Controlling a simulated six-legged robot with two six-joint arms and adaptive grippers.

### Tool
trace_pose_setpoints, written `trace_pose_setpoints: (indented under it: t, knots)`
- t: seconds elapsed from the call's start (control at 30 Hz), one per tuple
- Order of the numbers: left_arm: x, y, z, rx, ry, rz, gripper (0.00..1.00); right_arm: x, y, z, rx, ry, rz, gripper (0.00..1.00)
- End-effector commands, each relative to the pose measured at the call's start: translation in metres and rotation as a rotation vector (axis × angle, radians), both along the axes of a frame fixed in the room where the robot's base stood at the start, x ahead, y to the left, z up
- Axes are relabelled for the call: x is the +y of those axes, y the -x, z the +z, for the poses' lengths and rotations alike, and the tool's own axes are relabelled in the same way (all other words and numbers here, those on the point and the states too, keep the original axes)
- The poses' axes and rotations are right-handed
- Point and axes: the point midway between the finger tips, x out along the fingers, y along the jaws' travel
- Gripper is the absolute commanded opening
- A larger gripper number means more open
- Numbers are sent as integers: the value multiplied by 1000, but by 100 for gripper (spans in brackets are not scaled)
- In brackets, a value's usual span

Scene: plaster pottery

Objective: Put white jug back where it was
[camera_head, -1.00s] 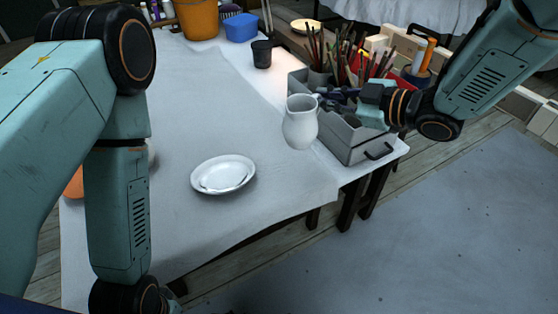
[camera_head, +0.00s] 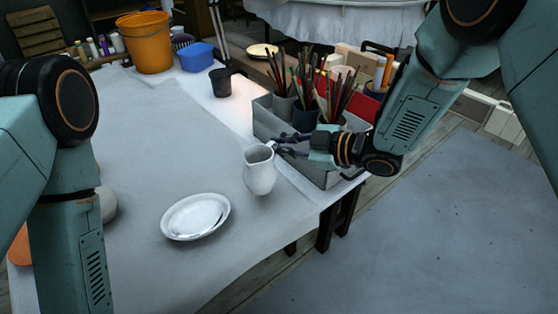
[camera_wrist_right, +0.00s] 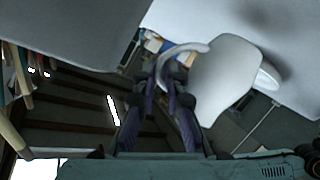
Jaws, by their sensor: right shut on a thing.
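The white jug (camera_head: 260,172) is upright in my right gripper (camera_head: 282,146), which is shut on its handle side. In the right wrist view the jug (camera_wrist_right: 222,78) shows large, with its curved handle between the fingers (camera_wrist_right: 172,85). The jug appears to be above the cloth-covered table (camera_head: 130,140), near its right side; I cannot tell the exact gap. A white plate (camera_head: 195,216) lies on the table to the left of and in front of the jug. My left arm stands at the left of the head view; its gripper is out of view.
A grey toolbox (camera_head: 325,178) with pots of brushes stands just behind and right of the jug. A black cup (camera_head: 220,82), blue box (camera_head: 197,57) and orange bucket (camera_head: 145,42) stand at the back. The table's middle is clear.

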Motion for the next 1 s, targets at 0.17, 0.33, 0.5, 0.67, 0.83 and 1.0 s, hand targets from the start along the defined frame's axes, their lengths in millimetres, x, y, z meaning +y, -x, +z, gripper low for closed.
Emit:
trace_pose_setpoints:
  t: [0.17,0.33,0.5,0.67,0.83,1.0]
  knots:
    - [0,1,-4,1,0,0,40,1,0,-19,1,-1,1,0]
    - [0,1,-8,1,0,0,40,2,-1,-37,0,-2,1,0]
    - [0,0,-8,0,0,0,40,3,-2,-35,-2,-1,1,0]
    - [0,0,-9,1,0,0,40,3,-1,-38,0,-1,1,0]
    - [0,0,-10,1,0,0,40,3,-1,-41,1,0,1,16]
    - [0,0,-10,0,0,0,40,3,-1,-41,1,0,1,30]
